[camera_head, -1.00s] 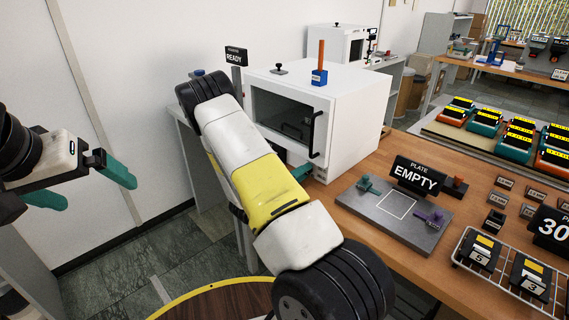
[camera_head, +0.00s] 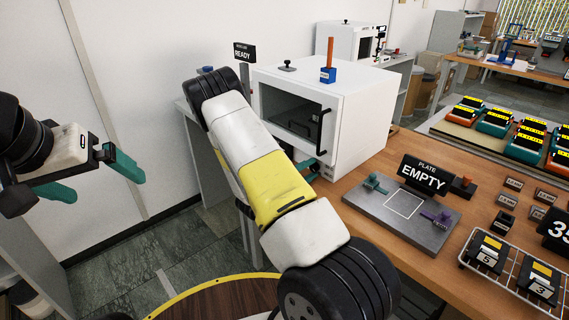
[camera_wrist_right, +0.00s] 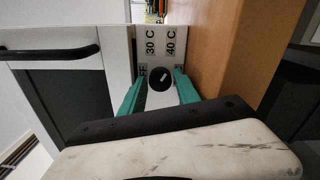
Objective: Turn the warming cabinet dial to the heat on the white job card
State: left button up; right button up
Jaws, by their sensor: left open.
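The white warming cabinet (camera_head: 358,125) stands at the left end of the wooden bench, its dark-windowed door closed. In the right wrist view its black round dial (camera_wrist_right: 161,79) shows on a pale panel marked 30 C and 40 C; a third label is partly covered. The dial's small white mark seems to point up and right. My right gripper (camera_wrist_right: 160,80) is open, with a teal finger on either side of the dial; contact is unclear. My arm mostly hides this gripper in the head view. My left gripper (camera_head: 95,178) is open and empty at far left. I cannot make out a white job card.
A grey plate (camera_head: 388,225) with an EMPTY sign (camera_head: 424,176) lies right of the cabinet. A wire rack (camera_head: 508,278) with numbered blocks and a black number sign (camera_head: 559,232) stand further right. A black door handle (camera_head: 325,131) sticks out near my right arm.

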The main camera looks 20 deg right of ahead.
jog(key=n, duration=0.4)
jog(key=shift+s+f, duration=0.1)
jog(key=shift+s, duration=0.05)
jog(key=n, duration=0.7)
jog(key=shift+n, duration=0.4)
jog(key=n, duration=0.5)
jog(key=v, duration=0.8)
jog(key=s+d+r+m+g+y, duration=0.3)
jog(key=s+r+m+g, duration=0.5)
jog(key=s+r+m, duration=0.15)
jog(key=s+a+r+m+y, duration=0.7)
jog(key=s+a+m+y, duration=0.1)
jog(key=s+m+y, duration=0.1)
jog(key=shift+a+r+t+y, duration=0.3)
jog(key=shift+t+y, duration=0.1)
jog(key=shift+y, duration=0.2)
